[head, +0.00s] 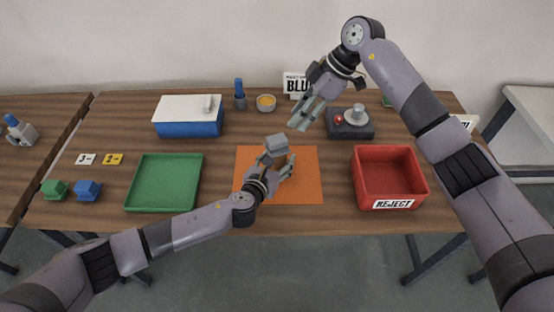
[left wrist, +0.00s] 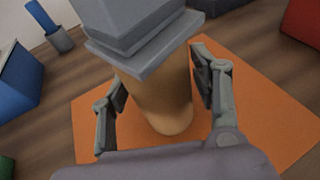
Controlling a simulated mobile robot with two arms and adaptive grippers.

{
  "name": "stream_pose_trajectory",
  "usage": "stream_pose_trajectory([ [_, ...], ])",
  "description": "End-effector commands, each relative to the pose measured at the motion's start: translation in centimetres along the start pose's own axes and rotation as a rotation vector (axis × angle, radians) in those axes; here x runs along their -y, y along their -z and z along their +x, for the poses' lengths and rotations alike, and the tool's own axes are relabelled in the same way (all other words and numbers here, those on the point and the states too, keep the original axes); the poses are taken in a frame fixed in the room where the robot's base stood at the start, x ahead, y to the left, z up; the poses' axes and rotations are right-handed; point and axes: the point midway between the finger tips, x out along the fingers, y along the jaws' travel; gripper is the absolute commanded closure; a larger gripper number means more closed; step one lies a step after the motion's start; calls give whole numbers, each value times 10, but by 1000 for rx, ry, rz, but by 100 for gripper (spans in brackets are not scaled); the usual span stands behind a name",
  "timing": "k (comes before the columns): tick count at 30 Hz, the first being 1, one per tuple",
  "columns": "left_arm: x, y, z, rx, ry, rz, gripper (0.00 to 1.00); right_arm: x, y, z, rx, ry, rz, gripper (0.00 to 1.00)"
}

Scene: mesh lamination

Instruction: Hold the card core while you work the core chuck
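The card core (left wrist: 160,92) is a tan cylinder with a grey stepped block, seemingly the core chuck (left wrist: 135,30), on its top end. In the head view the grey block (head: 277,145) shows above the orange mat (head: 306,190), while my left gripper hides most of the core. My left gripper (head: 277,164) has one finger on each side of the core, seemingly touching it. These fingers also show in the left wrist view (left wrist: 160,90). My right gripper (head: 298,126) is raised behind and right of the block, apart from it. Its fingers look parted, with nothing seen between them.
A green tray (head: 163,182) is left of the mat and a red REJECT bin (head: 388,172) right. A dark device with a red knob (head: 365,131) stands near my right gripper.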

Motion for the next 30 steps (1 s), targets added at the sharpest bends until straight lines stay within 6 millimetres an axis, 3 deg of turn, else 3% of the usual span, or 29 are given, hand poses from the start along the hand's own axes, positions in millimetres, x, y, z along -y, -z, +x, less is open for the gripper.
stream_pose_trajectory([
  [17, 0, 0, 0, 0, 0, 0, 84, 0, 0, 0, 0, 0, 0, 67],
  [18, 0, 0, 0, 0, 0, 0, 58, 0, 0, 0, 0, 0, 0, 67],
  [30, 0, 0, 0, -1, 0, 0, 85, 0, 0, 0, 0, 0, 0, 67],
])
